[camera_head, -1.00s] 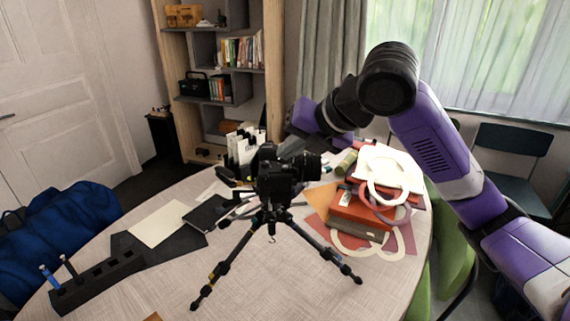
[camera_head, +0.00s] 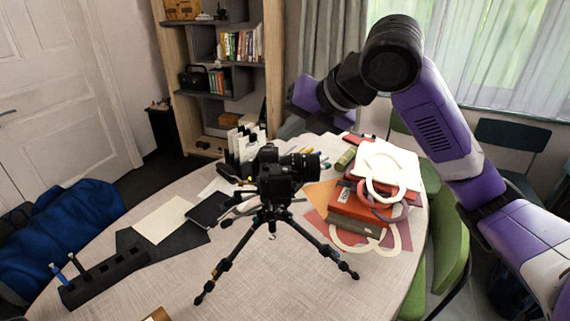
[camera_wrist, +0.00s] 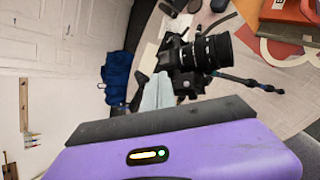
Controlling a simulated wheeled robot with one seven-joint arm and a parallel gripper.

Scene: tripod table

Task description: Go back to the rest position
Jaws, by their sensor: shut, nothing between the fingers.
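My gripper (camera_wrist: 157,92) is shut and empty. Its pale grey fingers stick out past the dark bar and purple housing in the wrist view. In the head view my purple arm rises on the right and bends over at the top, and my gripper (camera_head: 290,128) hangs beyond the tabletop camera, small and partly hidden. The black camera (camera_head: 278,176) stands upright on a small black tripod (camera_head: 232,258) on the table. In the wrist view the camera (camera_wrist: 190,52) appears just past my fingers; I cannot tell if there is a gap in depth.
The round table (camera_head: 150,285) holds a red box (camera_head: 357,207) among papers, a black pen holder (camera_head: 105,277), a notebook (camera_head: 207,208) and white upright holders (camera_head: 243,140). A shelf (camera_head: 240,105) stands behind, a blue bag (camera_head: 70,235) at left, green chairs (camera_head: 447,250) at right.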

